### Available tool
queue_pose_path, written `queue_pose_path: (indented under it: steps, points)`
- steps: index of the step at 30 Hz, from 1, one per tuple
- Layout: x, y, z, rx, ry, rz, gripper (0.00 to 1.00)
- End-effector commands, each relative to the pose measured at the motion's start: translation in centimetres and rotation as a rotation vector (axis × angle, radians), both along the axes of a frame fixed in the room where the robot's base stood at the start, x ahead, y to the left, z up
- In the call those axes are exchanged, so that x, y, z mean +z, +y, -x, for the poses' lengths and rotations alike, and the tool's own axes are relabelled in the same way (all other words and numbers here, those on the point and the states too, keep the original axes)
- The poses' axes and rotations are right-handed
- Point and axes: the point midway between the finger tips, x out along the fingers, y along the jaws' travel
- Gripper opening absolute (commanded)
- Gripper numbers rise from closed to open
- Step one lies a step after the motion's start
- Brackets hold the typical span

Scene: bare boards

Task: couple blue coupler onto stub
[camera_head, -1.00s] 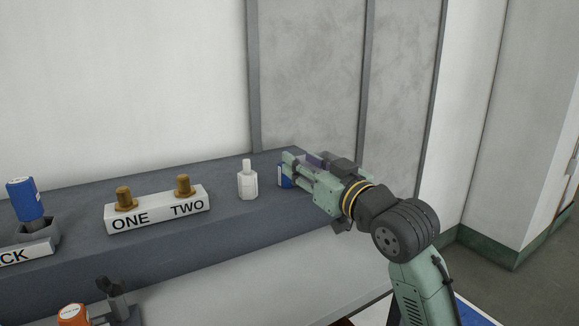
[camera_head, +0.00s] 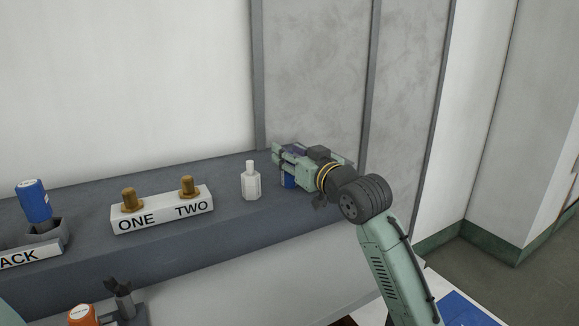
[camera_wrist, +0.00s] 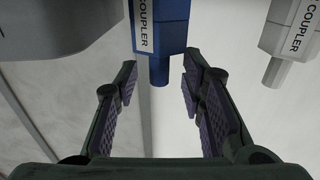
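The blue coupler (camera_head: 288,181) stands on the grey ledge at its right part, partly hidden by my gripper in the head view. In the wrist view the blue coupler (camera_wrist: 173,22) shows its "COUPLER" label, and its narrow end lies between and just beyond my fingertips. My gripper (camera_wrist: 159,77) is open, with a finger on each side and gaps to the coupler. In the head view my gripper (camera_head: 277,159) is over the blue coupler's upper part. Two brass stubs stand on a white block (camera_head: 163,211): stub ONE (camera_head: 131,200) and stub TWO (camera_head: 188,187). Both are bare.
A white coupler (camera_head: 251,183) stands just left of my gripper, also in the wrist view (camera_wrist: 291,27). An orange item (camera_head: 82,315) is at the bottom. The wall rises behind the ledge (camera_head: 110,248).

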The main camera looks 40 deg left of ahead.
Motion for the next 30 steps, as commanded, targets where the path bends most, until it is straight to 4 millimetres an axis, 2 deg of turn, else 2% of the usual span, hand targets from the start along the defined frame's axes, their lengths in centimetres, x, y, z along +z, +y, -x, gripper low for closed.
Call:
queue_pose_path:
  steps: [8,24,30]
  points:
    - [-0.07,0.39,-0.16,-0.001,0.000,0.000,0.37]
    - [-0.05,0.35,-0.15,-0.001,0.000,0.000,0.01]
    - [-0.05,0.35,-0.15,-0.001,0.000,0.000,0.00]
